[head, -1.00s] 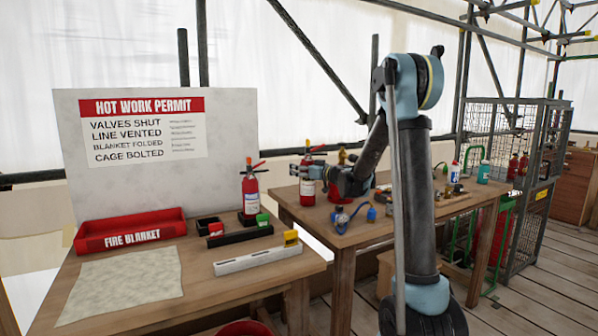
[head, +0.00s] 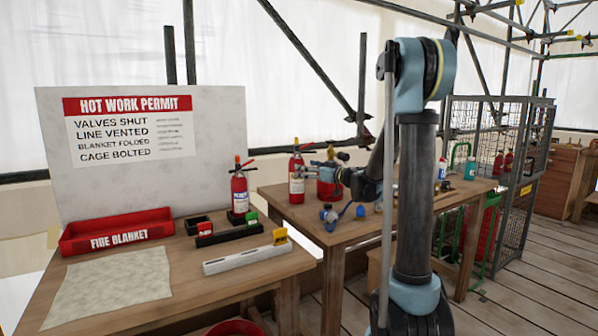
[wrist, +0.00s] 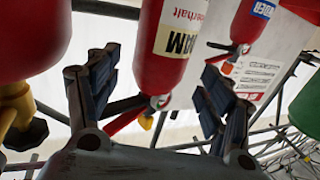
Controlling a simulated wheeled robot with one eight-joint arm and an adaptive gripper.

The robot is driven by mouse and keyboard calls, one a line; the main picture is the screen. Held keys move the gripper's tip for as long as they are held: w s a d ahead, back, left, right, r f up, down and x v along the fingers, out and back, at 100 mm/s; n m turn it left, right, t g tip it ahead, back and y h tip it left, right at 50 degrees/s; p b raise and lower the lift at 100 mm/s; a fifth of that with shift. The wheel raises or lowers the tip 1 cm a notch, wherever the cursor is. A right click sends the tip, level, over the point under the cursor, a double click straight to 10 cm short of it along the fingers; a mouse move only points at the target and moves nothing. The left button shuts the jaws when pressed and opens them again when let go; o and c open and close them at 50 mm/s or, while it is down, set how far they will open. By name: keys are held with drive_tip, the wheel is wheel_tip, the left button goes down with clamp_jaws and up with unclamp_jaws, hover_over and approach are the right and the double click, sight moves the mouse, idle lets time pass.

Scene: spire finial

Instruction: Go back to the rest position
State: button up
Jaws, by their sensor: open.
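My gripper (head: 339,177) is at the left end of my folded arm, over the right-hand table (head: 300,213). In the wrist view its two fingers (wrist: 155,95) are spread apart with nothing held between them. A red fire extinguisher (wrist: 182,40) shows behind the gap between the fingers. In the head view a red extinguisher (head: 297,178) stands on the right-hand table just left of my gripper. Another red extinguisher (head: 239,193) stands on the left table (head: 200,285). A red cylinder (head: 326,190) is partly hidden behind my gripper.
The left table holds a red fire blanket tray (head: 116,232), a pale cloth (head: 108,286), a white rail (head: 247,258) and a black rail (head: 228,235). A blue gauge-like item (head: 330,214) lies below my gripper. A mesh cage (head: 500,150) stands at the right. A permit board (head: 150,170) stands behind.

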drive_tip(key=shift+s+d, duration=0.35)
drive_tip(key=shift+d, duration=0.1)
drive_tip(key=s+d+f+m+g+h, duration=0.1)
drive_tip(key=s+d+h, duration=0.1)
drive_tip(key=s, duration=0.2)
drive_tip(key=s+d+f+m+g+h, duration=0.1)
drive_tip(key=s+d+f+m+h, duration=0.1)
drive_tip(key=s, duration=0.3)
drive_tip(key=s+d+f+m+h, duration=0.1)
drive_tip(key=s+d+f+h, duration=0.1)
drive_tip(key=s, duration=0.3)
drive_tip(key=shift+s+d+g+h, duration=0.3)
drive_tip(key=shift+d+g, duration=0.1)
drive_tip(key=shift+d, duration=0.15)
drive_tip(key=s+d+f+m+g+h, duration=0.1)
drive_tip(key=s+d+f+m+h, duration=0.25)
drive_tip(key=s+d, duration=0.35)
drive_tip(key=s+d+f+m+h, duration=0.2)
drive_tip(key=s+d+m+h, duration=0.15)
drive_tip(key=s+d, duration=0.45)
drive_tip(key=s+f+g, duration=0.5)
drive_tip(key=s+f, duration=0.6)
drive_tip(key=s, duration=0.3)
drive_tip(key=shift+s+n+h, duration=0.3)
drive_tip(key=shift+s+n, duration=0.1)
drive_tip(key=shift+a, duration=0.1)
